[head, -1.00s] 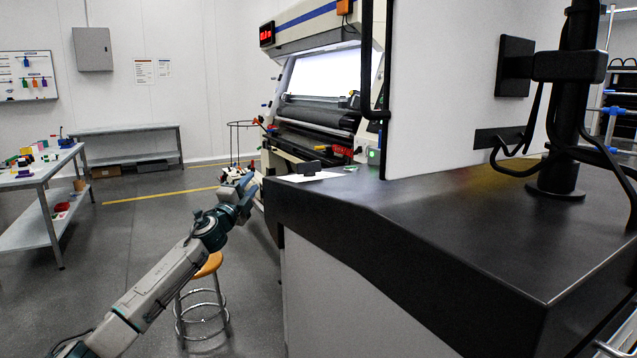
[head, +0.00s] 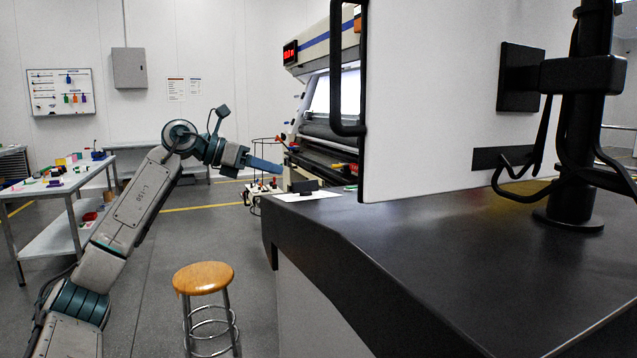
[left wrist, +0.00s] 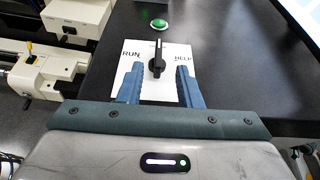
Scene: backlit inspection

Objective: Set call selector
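The call selector is a black knob (left wrist: 156,62) on a white plate (left wrist: 150,84) marked RUN at left and HELP at right, seen in the left wrist view. Its handle stands roughly upright in the picture, between the two words, partly covering a small label above it. My left gripper (left wrist: 157,77) is open, with one blue finger to each side below the knob; I cannot tell whether they touch it. In the head view my left gripper (head: 268,164) reaches toward the far end of the black counter, near a white plate (head: 308,196). My right gripper is not in view.
A green button (left wrist: 159,24) sits beyond the plate on the black counter (head: 450,245). A white panel (head: 440,100) and a black post (head: 575,130) stand on the counter. A wooden stool (head: 203,278) stands below my left arm.

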